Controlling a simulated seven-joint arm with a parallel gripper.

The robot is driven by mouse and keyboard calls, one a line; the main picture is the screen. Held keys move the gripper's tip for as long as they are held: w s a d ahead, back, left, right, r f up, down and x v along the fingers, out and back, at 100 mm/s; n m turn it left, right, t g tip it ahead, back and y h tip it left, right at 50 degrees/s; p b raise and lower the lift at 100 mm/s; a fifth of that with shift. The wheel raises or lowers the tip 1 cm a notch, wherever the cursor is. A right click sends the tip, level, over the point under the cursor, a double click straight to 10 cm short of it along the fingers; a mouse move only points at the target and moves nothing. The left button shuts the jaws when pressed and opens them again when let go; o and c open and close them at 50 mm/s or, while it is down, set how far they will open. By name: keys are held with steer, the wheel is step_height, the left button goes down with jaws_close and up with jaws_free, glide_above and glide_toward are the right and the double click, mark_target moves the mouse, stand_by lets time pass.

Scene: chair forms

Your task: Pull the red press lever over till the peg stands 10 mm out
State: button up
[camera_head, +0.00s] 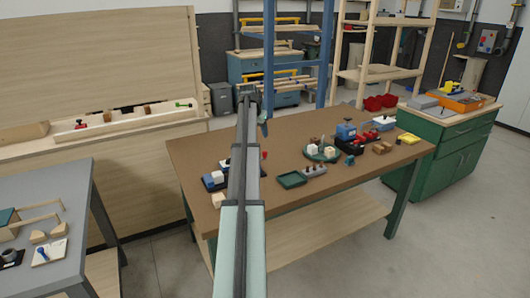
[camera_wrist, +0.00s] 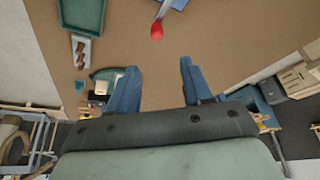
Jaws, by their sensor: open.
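The red knob of the press lever (camera_head: 264,155) shows just right of my arm, above the brown table. In the wrist view the red knob (camera_wrist: 157,31) sits at the end of a thin grey bar that runs up to a blue-grey part cut by the top edge. My gripper (camera_head: 264,128) is over the table; in the wrist view its two blue fingers (camera_wrist: 158,72) stand wide apart with nothing between them. The knob lies beyond the fingertips, roughly centred on the gap, apart from both. My arm hides much of the press in the head view. I cannot make out the peg.
Brown tabletop (camera_wrist: 240,40) is bare right of the knob.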

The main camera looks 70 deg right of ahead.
mark_target(265, 151)
steer(key=x, duration=1.3)
steer(key=shift+s+f, duration=0.25)
steer(key=shift+f, duration=0.05)
steer(key=shift+d, duration=0.1)
jaws_close()
